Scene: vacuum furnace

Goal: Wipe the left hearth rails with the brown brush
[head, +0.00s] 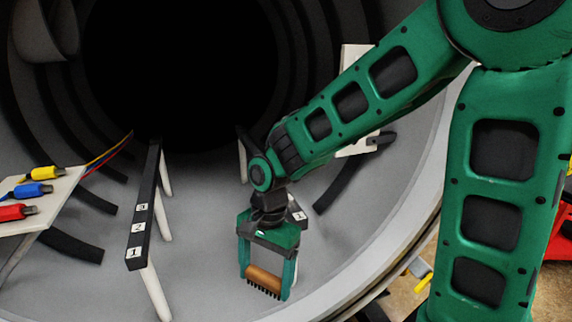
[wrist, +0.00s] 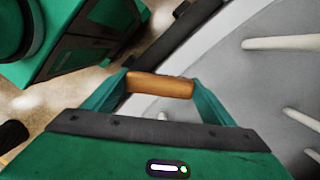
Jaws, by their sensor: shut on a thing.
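The brown brush (head: 263,280) has a rounded brown body and dark bristles that point down in the head view. My gripper (head: 267,275) is shut on it, with one green finger at each end. The brush also shows between the fingers in the wrist view (wrist: 160,85). The left hearth rail (head: 146,205) is a dark bar on white posts with number labels 1, 2 and another on it. My gripper is to the right of this rail and lower than its top, apart from it. I cannot tell whether the bristles touch anything.
Another dark rail (head: 297,212) with a number label is partly hidden behind my gripper. A pale panel (head: 50,205) with yellow, blue and red connectors stands at the far left. The grey curved furnace wall lies below, and the dark chamber opens behind. Free room lies between the rails.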

